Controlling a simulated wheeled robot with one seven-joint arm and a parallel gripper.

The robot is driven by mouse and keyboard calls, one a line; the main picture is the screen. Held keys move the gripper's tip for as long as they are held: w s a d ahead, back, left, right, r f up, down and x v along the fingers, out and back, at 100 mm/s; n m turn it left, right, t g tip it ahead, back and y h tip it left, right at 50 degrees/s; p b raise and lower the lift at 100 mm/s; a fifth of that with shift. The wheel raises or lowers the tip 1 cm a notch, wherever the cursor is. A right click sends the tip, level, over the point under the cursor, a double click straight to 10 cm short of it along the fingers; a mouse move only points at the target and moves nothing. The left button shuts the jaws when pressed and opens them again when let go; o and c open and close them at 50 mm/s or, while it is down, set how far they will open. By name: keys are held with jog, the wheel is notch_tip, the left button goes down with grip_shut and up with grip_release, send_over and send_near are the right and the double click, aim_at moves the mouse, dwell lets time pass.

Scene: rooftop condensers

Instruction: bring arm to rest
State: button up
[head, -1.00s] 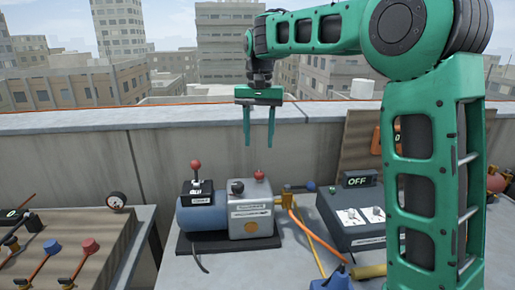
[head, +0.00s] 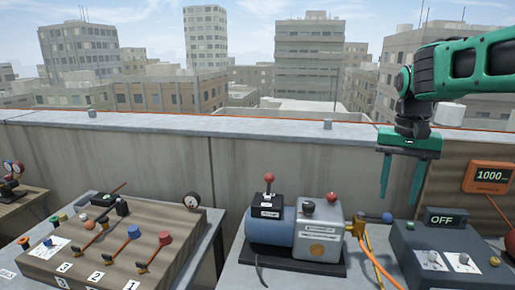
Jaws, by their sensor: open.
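My gripper (head: 401,180) hangs from the green arm (head: 465,68) at the right of the head view. Its two fingers point down, apart, with nothing between them. It is above the gap between the pump unit and the grey box, in front of the parapet wall, and touches nothing that I can see. The rest of my arm runs out of the picture at the right.
A blue and grey pump (head: 292,222) stands on the table below. Right of it are a grey box (head: 450,245) reading OFF and an orange meter (head: 489,177) reading 1000. A wooden manifold board (head: 95,255) with valves stands at the left. The parapet (head: 180,125) runs behind.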

jog(key=s+d+f, duration=0.2)
jog(key=s+f, duration=0.2)
jog(key=s, duration=0.4)
jog(key=s+d+f, duration=0.2)
jog(key=s+f, duration=0.2)
jog(key=s, duration=0.5)
jog(key=s+d+f, duration=0.2)
jog(key=s+f, duration=0.2)
jog(key=s, duration=0.4)
jog(key=shift+s+y, duration=0.3)
jog(key=shift+y, duration=0.1)
jog(key=shift+d+f, duration=0.1)
jog(key=shift+w+f, duration=0.25)
jog(key=shift+w, duration=0.4)
jog(key=shift+o, duration=0.4)
